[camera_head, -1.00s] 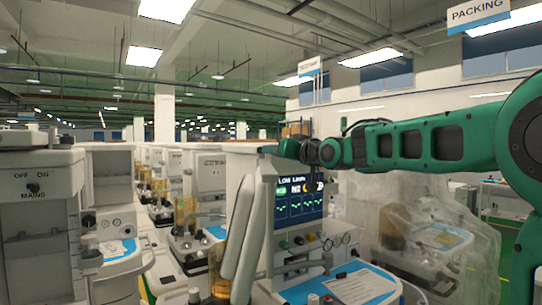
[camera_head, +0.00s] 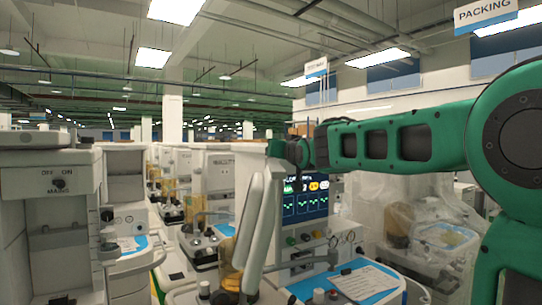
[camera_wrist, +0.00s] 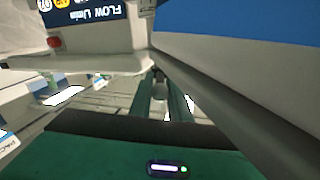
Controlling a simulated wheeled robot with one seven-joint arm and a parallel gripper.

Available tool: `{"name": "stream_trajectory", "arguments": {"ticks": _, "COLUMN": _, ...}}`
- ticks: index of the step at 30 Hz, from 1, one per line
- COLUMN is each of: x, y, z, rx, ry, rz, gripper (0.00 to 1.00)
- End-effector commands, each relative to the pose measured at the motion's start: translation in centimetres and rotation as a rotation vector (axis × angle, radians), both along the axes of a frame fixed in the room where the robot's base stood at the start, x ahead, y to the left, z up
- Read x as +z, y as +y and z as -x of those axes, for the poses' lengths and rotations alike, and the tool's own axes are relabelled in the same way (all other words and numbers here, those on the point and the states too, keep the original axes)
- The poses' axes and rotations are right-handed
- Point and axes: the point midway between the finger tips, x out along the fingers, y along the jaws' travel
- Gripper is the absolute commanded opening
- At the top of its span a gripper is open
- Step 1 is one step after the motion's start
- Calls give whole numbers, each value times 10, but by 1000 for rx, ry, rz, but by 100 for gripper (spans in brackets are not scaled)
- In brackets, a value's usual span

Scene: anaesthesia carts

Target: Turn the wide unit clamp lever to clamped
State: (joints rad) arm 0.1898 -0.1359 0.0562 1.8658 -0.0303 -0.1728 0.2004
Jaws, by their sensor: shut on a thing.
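The lever's angle and any clamped marking cannot be read. In the wrist view the screen appears upside down (camera_wrist: 88,10) at the upper left.
Pale grey upright arms (camera_head: 258,225) stand in front of the nearest cart. A cart with a mains switch (camera_head: 58,184) stands at the left. A plastic-covered cart (camera_head: 430,225) is at the right. A long grey edge (camera_wrist: 235,100) runs close to my fingers in the wrist view.

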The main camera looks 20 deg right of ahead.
Motion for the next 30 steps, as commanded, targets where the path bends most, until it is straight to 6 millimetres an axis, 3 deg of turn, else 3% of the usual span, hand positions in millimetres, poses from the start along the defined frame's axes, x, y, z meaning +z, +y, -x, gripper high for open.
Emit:
{"name": "stream_trajectory", "arguments": {"ticks": 1, "x": -1, "y": 0, "z": 0, "rx": 1, "ry": 2, "rz": 0, "gripper": 0}}
{"name": "stream_trajectory", "arguments": {"ticks": 2, "x": -1, "y": 0, "z": 0, "rx": 1, "ry": 2, "rz": 0, "gripper": 24}}
{"name": "stream_trajectory", "arguments": {"ticks": 3, "x": -1, "y": 1, "z": 0, "rx": 1, "ry": 2, "rz": 0, "gripper": 30}}
{"name": "stream_trajectory", "arguments": {"ticks": 16, "x": 0, "y": 0, "z": 9, "rx": 0, "ry": 0, "rz": 0, "gripper": 30}}
{"name": "stream_trajectory", "arguments": {"ticks": 30, "x": -1, "y": 8, "z": 82, "rx": 1, "ry": 1, "rz": 0, "gripper": 30}}
